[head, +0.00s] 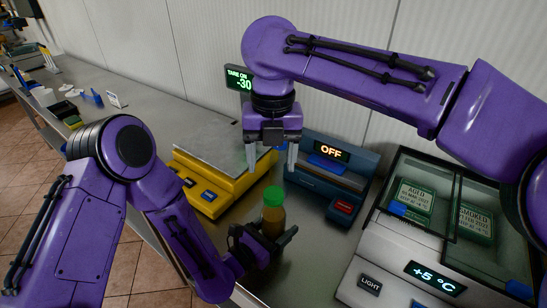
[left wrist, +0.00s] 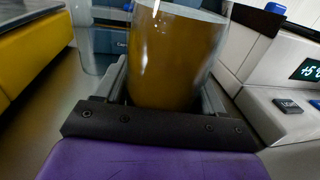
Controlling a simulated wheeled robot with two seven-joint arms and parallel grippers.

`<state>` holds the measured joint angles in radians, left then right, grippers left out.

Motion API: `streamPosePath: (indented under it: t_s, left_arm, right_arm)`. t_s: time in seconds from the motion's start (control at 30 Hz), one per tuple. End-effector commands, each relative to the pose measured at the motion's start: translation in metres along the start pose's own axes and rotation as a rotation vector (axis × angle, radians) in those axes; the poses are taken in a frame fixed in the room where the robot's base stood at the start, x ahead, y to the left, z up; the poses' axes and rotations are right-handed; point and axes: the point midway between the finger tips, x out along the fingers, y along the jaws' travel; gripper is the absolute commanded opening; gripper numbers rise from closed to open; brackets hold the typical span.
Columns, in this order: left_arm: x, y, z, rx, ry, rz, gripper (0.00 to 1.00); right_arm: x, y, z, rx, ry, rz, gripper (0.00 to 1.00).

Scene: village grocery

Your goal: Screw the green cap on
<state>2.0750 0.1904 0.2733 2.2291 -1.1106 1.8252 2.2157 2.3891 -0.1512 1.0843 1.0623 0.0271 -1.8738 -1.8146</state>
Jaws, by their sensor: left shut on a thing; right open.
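An upright bottle with amber contents (head: 272,222) stands near the front edge of the metal counter. The green cap (head: 274,196) sits at the top of the bottle; I cannot tell how tightly. My left gripper (head: 268,240) is shut on the bottle's body from the front left. In the left wrist view the bottle (left wrist: 175,55) fills the space between the fingers, and its top is out of frame. My right gripper (head: 271,158) points down above and slightly behind the cap, open and empty, apart from it.
A yellow scale (head: 210,190) with a metal plate stands behind left. A blue device reading OFF (head: 325,178) is behind right. A glass-lidded cooling case (head: 400,262) stands at the right.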

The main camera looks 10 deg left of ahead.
Motion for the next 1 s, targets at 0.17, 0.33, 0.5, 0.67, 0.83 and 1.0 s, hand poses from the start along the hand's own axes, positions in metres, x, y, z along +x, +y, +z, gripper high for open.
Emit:
streamPosePath:
  t_s: [0.17,0.33,0.5,0.67,0.83,1.0]
  left_arm:
    - [-0.001,-0.001,-0.003,0.001,0.007,-0.002,0.00]
    - [-0.001,-0.001,-0.003,0.001,0.007,-0.002,0.00]
    - [-0.001,-0.001,-0.003,0.001,0.007,-0.002,0.00]
    - [-0.001,-0.001,-0.003,0.001,0.007,-0.002,0.00]
    - [-0.001,-0.001,-0.003,0.001,0.007,-0.002,0.00]
    - [-0.001,-0.001,-0.003,0.001,0.007,-0.002,0.00]
  right_arm:
    - [0.001,-0.004,0.001,-0.136,0.000,-0.021,0.66]
    - [0.001,-0.004,0.000,-0.139,0.000,-0.021,0.66]
    - [0.005,-0.004,0.000,-0.136,0.001,-0.020,0.66]
    - [0.028,-0.004,0.000,-0.137,0.004,-0.021,0.66]
    - [0.057,-0.005,0.000,-0.136,0.002,-0.019,0.66]
    - [0.076,-0.005,0.000,-0.136,0.001,-0.019,0.66]
